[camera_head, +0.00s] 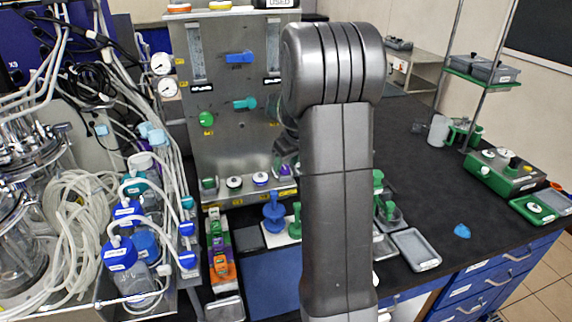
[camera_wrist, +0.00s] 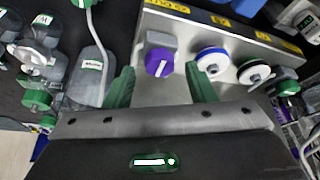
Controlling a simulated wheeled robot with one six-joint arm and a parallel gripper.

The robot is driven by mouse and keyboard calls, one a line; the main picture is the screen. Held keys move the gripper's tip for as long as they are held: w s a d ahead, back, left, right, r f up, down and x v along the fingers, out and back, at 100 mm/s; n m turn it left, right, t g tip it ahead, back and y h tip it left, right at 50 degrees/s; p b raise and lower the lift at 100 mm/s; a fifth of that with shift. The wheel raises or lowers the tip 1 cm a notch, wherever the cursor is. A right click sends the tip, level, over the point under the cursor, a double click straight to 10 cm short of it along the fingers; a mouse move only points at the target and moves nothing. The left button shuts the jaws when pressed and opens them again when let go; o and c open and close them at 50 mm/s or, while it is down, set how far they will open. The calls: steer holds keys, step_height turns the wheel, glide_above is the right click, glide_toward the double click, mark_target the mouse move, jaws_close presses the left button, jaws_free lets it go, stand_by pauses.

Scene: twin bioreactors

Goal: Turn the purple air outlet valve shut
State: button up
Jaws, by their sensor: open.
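The purple air outlet valve (camera_wrist: 159,62) has a grey handle on a purple round base and sits on the metal ledge of the panel. In the wrist view it lies between and just beyond the two green fingers of my gripper (camera_wrist: 161,84). The fingers are apart, one on each side, with nothing visibly held; whether either touches the valve I cannot tell. In the head view the purple valve (camera_head: 285,169) shows small at the right end of the ledge, beside my arm.
A bottle (camera_wrist: 88,78) with a tube stands at the other side. A blue stand (camera_head: 274,213) is on the bench below the ledge.

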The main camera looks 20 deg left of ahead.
steer(key=b+v, duration=0.1)
steer(key=v, duration=1.1)
steer(key=shift+d+r, duration=0.15)
steer(key=shift+r, duration=0.2)
steer(key=shift+s, duration=0.15)
steer(key=p+x, duration=0.1)
steer(key=x, duration=1.3)
steer(key=shift+r, duration=0.1)
